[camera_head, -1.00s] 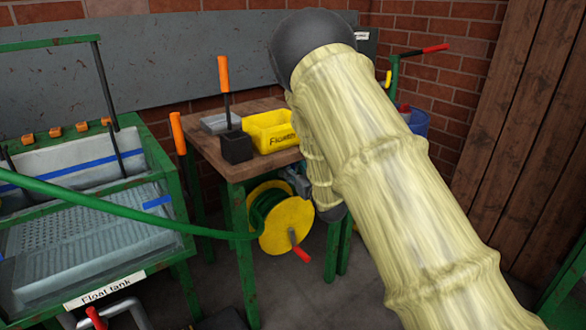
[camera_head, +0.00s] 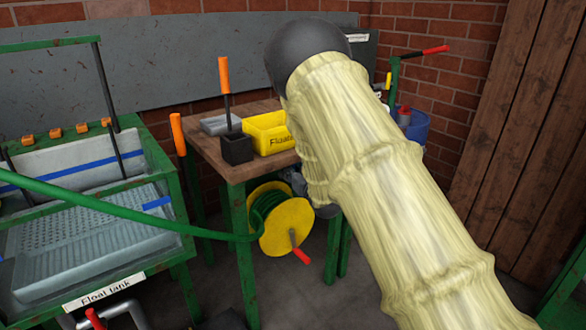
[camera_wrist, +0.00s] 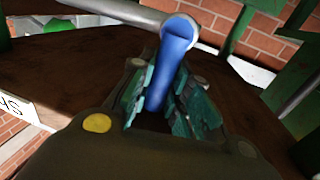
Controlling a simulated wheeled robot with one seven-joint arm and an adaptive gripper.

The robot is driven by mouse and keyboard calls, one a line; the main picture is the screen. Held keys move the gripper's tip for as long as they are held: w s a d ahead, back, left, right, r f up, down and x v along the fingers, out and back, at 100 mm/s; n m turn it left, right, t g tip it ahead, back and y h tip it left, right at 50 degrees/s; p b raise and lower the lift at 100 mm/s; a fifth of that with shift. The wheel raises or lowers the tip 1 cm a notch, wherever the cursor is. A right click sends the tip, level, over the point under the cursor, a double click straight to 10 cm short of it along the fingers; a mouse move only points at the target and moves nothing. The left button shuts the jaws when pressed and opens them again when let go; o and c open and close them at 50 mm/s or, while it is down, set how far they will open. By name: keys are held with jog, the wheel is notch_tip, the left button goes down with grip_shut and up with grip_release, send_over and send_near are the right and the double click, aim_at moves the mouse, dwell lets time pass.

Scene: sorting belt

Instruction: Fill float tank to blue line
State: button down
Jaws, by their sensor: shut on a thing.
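The float tank (camera_head: 188,200) is the green-framed tank at the left in the head view, with a label reading "Float tank" on its front. A blue line (camera_head: 98,172) runs along its pale back wall, and a short blue mark (camera_head: 157,202) shows on the right. A perforated floor is visible inside; I cannot tell the water level. In the wrist view my gripper (camera_wrist: 163,95) is shut on a blue handle (camera_wrist: 178,42), its teal fingers on both sides. The handle joins a grey pipe (camera_wrist: 120,12). My arm hides the gripper in the head view.
A green hose (camera_head: 130,212) runs across the tank to a yellow reel (camera_head: 290,215). A wooden table (camera_head: 225,165) holds a yellow bin (camera_head: 268,143) and a black box (camera_head: 236,148). A blue barrel (camera_head: 420,125) stands behind my arm.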

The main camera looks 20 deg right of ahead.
jog(key=shift+w+d+r+m+p, duration=0.1)
jog(key=shift+d+r+m+p, duration=0.15)
jog(key=shift+m+p, duration=0.55)
jog(key=shift+w+d+f+m+g+p, duration=0.15)
jog(key=shift+d+f+m+g+p, duration=0.3)
jog(key=shift+m+p, duration=0.7)
jog(key=c, duration=1.3)
grip_release()
jog(key=shift+n, duration=0.25)
jog(key=shift+r, duration=0.1)
jog(key=s, duration=0.4)
jog(key=s+d, duration=0.1)
jog(key=s, duration=0.3)
jog(key=s+d, duration=0.1)
jog(key=s, duration=0.2)
jog(key=shift+s+r, duration=0.3)
jog(key=shift+s, duration=0.1)
